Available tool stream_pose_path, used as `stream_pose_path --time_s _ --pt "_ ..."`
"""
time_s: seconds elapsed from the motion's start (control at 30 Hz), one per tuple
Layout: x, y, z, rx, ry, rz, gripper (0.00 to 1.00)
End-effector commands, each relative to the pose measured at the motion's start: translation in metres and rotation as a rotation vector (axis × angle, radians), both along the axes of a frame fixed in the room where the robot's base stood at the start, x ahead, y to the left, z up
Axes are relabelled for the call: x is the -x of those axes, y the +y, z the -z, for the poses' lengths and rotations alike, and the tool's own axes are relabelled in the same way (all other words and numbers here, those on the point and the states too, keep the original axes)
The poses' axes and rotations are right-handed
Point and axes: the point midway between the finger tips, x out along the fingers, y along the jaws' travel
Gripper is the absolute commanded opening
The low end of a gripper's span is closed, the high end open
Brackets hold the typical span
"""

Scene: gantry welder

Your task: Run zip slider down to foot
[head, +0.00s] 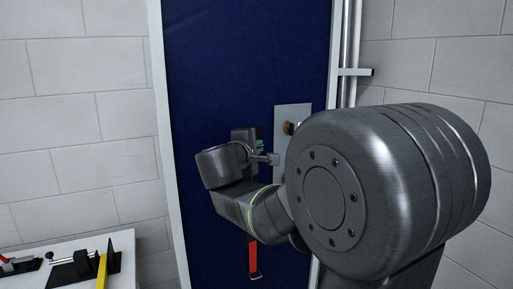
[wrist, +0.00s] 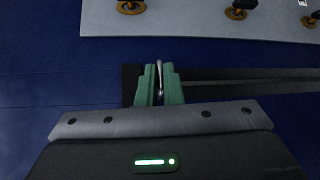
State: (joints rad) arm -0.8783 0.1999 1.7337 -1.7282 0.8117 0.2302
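A blue curtain panel (head: 215,60) fills the middle of the head view. A black zip strip runs along it. In the wrist view the zip strip (wrist: 240,84) runs sideways, with two dark bands right of the fingers and a dark patch at their left. A small metal zip slider pull (wrist: 160,72) stands between the green fingertips of my gripper (wrist: 160,90). The fingers are close together with the pull filling the narrow gap. In the head view my gripper (head: 258,150) is at the panel, partly hidden by my arm. The slider body is hidden.
A pale plate (head: 293,112) with brass-based dark knobs is beside the zip; it also shows in the wrist view (wrist: 200,22). A red strap (head: 252,257) with a metal loop hangs below. A bench (head: 65,250) with clamps stands lower left. A vertical pipe runs at right.

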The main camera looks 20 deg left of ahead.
Motion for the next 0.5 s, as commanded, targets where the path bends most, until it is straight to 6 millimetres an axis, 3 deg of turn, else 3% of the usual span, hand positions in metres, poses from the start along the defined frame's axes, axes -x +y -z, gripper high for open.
stream_pose_path --time_s 0.27,0.5 --pt "0.0 0.0 0.002 -0.001 0.0 0.0 0.0" --pt "0.0 0.0 0.024 -0.002 0.001 0.0 0.0"
